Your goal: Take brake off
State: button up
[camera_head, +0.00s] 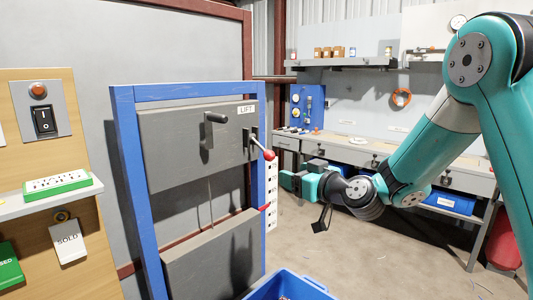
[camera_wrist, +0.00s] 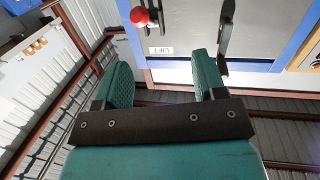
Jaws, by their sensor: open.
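A lift panel (camera_head: 165,155) in a blue frame carries a lever with a red knob (camera_head: 268,155) at its right edge, below a LIFT label (camera_head: 246,109). The lever slants down and out to the right. A dark handle (camera_head: 214,118) also sticks out of the panel's upper middle. My gripper (camera_head: 292,182) is open and empty, right of and slightly below the red knob, apart from it. In the wrist view, the red knob (camera_wrist: 139,17) shows beyond the left finger, and the dark handle (camera_wrist: 225,35) beyond the right one.
A blue bin (camera_head: 290,288) stands on the floor before the frame. A wooden board (camera_head: 88,118) with a switch (camera_head: 43,121) is at left. A workbench (camera_head: 345,148) runs along the back right. The floor between is clear.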

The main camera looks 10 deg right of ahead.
aim_at(272, 157)
jog(key=shift+m+t+h, duration=0.3)
jog(key=shift+t+h, duration=0.2)
jog(key=p+x, duration=0.3)
jog(key=x, duration=0.2)
jog(key=d+p+x, duration=0.1)
jog(key=p+x, duration=0.2)
jog(key=x, duration=0.3)
jog(key=d+p+x, duration=0.1)
jog(key=p+x, duration=0.2)
jog(key=x, duration=0.2)
jog(key=shift+w+d+r, duration=0.1)
jog(key=shift+w, duration=1.25)
jog(key=shift+c, duration=0.4)
grip_shut()
